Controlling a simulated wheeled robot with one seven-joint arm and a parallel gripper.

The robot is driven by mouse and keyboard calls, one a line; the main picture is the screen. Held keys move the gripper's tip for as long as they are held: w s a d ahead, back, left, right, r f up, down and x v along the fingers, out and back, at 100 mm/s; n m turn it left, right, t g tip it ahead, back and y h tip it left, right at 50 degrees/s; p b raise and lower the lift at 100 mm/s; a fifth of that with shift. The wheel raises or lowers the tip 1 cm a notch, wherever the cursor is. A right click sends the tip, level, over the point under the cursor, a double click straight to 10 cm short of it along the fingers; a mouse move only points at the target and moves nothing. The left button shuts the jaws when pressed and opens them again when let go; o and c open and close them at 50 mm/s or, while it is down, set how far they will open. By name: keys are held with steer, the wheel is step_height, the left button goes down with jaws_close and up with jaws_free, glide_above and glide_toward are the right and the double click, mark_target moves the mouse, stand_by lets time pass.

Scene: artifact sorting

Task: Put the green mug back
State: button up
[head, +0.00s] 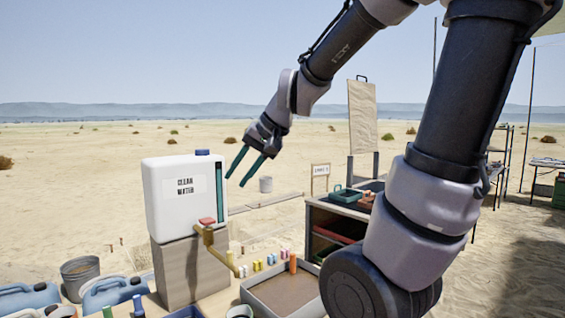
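My gripper (247,167) is raised in the air to the right of the white clean water container (168,185). Its two teal fingers point down and left, stand apart, and show nothing between them. I cannot make out a green mug in the head view. A small green upright piece (107,312) is cut off at the bottom edge, too little of it showing to tell what it is. A dark green tray (345,196) sits on the cabinet behind my arm.
The water container stands on a block (185,270) with a brass tap in front. A shallow brown tray (290,312) and several small coloured cylinders lie on the table below. Blue jugs (115,293) and a bucket (80,270) stand at left. Air around my gripper is clear.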

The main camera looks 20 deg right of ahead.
steer(key=s+d+r+t+h, duration=0.1)
steer(key=s+d+r+h, duration=0.2)
steer(key=s+d, duration=0.3)
steer(key=shift+s+d+r+m, duration=0.3)
steer(key=shift+s+d, duration=0.05)
steer(key=shift+s, duration=1.4)
